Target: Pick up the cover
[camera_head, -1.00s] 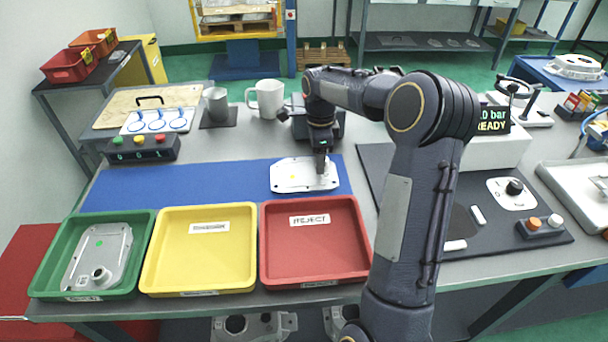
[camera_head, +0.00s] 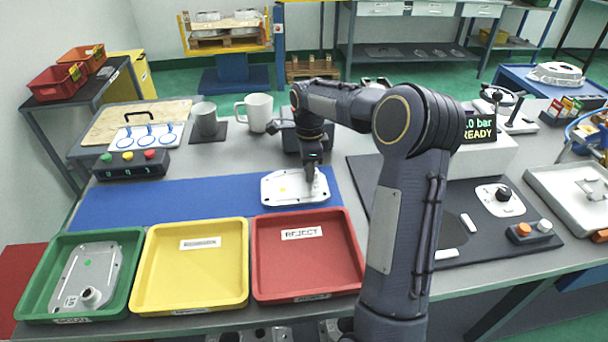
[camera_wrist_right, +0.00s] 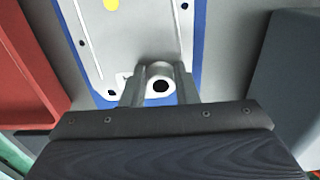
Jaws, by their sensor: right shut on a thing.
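The cover (camera_head: 283,189) is a pale metal plate with a yellow dot, lying on or just above the right end of the blue mat (camera_head: 190,200); I cannot tell whether it touches the mat. My right gripper (camera_head: 314,190) points down at the cover's right end. In the right wrist view the cover (camera_wrist_right: 135,40) shows its rim holes, and my right gripper (camera_wrist_right: 159,88) is shut on its round boss, one finger on each side. A similar cover (camera_head: 88,272) with a green dot lies in the green tray (camera_head: 136,262). My left gripper is not in view.
A yellow tray (camera_head: 190,290) and a red reject tray (camera_head: 305,281) stand in front of the mat. A dark panel (camera_head: 455,215) lies to the right.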

